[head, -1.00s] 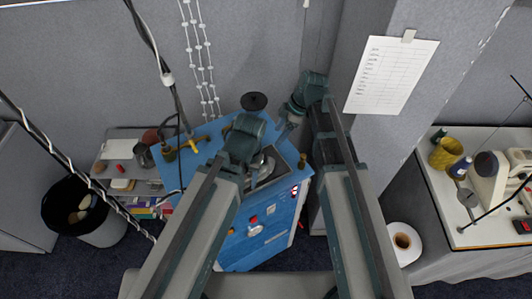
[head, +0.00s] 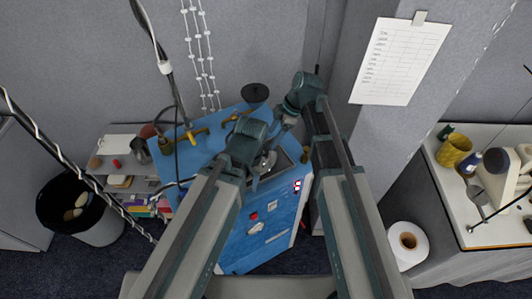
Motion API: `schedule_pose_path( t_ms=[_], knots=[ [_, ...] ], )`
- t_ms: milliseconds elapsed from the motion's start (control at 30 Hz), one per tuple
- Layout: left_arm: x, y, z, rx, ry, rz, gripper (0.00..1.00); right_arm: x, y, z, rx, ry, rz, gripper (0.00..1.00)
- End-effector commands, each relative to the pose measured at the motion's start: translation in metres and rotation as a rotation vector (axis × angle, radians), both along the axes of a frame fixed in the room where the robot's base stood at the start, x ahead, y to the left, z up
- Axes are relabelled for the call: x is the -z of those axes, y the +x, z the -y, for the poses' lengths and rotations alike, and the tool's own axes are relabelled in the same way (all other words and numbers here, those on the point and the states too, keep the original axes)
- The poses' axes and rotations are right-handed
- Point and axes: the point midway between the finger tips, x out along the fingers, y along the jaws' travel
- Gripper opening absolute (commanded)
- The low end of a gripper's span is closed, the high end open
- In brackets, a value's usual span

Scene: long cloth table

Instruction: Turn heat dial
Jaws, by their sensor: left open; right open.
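A blue machine cabinet (head: 235,250) stands ahead of me. Its front carries a small red round control (head: 254,216), which may be the heat dial, a pale label (head: 272,205) and a lit red switch (head: 297,186); which of these is the heat dial I cannot tell for sure. My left gripper (head: 257,176) is open at the cabinet's upper front edge, above the red control and apart from it. My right gripper (head: 282,131) is open over the cabinet's top, farther back. Both grippers look empty, and my arms hide part of the cabinet's top and sides.
Brass taps (head: 192,134) and a black round disc (head: 255,93) stand on the cabinet's top. A black-lined bin (head: 68,205) is at the left. At the right, a table (head: 445,220) holds a sewing machine (head: 500,176) and a yellow basket (head: 454,150). A cable stand crosses the left.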

Motion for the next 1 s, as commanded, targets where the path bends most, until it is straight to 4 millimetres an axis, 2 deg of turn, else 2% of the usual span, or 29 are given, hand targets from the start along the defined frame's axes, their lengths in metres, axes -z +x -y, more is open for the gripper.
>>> schedule_pose_path(
  t_ms=[33,400,567,833,1000],
  knots=[
    [0.015,0.000,0.000,0.002,0.000,0.000,0.50,0.015,0.000,-0.003,-0.001,0.000,0.000,0.73],
    [0.061,0.001,0.000,0.001,0.000,0.003,0.50,0.061,-0.002,-0.023,-0.001,0.000,0.000,0.73],
    [0.067,0.001,0.000,0.000,-0.001,0.003,0.50,0.067,-0.002,-0.027,0.000,0.000,0.001,0.73],
    [0.066,0.001,0.000,-0.001,-0.001,0.003,0.50,0.066,-0.002,-0.027,0.000,0.000,0.001,0.73],
    [0.066,0.001,0.000,-0.001,-0.001,0.003,0.50,0.066,-0.002,-0.027,0.000,0.000,0.001,0.42]
  ],
)
